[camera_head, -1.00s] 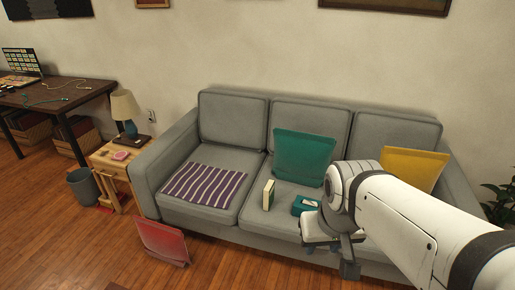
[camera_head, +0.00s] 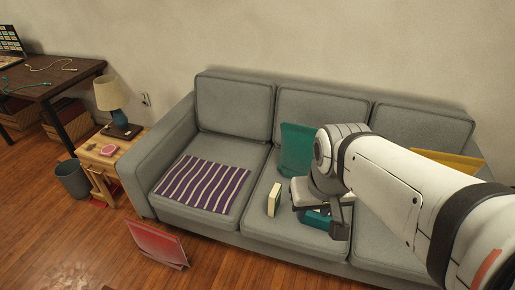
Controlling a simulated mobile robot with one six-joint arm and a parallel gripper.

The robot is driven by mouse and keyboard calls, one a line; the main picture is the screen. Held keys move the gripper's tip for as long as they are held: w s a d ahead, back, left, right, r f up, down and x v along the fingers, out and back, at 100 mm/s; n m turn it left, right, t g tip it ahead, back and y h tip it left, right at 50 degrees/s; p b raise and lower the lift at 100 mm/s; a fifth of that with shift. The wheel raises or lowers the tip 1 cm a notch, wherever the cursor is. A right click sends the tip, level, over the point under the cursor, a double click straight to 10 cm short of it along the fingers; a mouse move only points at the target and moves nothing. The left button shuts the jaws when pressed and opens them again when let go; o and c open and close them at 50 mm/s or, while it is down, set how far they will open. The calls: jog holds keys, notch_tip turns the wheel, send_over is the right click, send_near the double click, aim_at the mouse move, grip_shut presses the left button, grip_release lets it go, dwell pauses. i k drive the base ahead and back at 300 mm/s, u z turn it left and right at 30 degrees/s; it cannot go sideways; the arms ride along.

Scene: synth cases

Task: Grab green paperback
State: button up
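A small upright book (camera_head: 274,199) with a pale cream face and a thin green edge, which looks like the green paperback, stands on the middle seat of the grey sofa (camera_head: 262,224). My gripper (camera_head: 340,226) hangs in front of the sofa to the right of the book, apart from it in the picture. Its fingertips are too small and overlapped to show whether it is open or shut. A teal box-like thing (camera_head: 315,219) lies on the seat, partly hidden behind my gripper.
A teal cushion (camera_head: 298,146) and a mostly hidden yellow cushion (camera_head: 447,160) lean on the backrest. A striped purple cloth (camera_head: 203,184) covers the left seat. A red panel-like thing (camera_head: 158,244) is on the floor. A side table (camera_head: 110,153) with a lamp (camera_head: 110,94) stands left.

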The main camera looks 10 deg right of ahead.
aim_at(275, 195)
jog(key=u, duration=1.1)
jog(key=i, duration=1.1)
jog(key=z, duration=1.35)
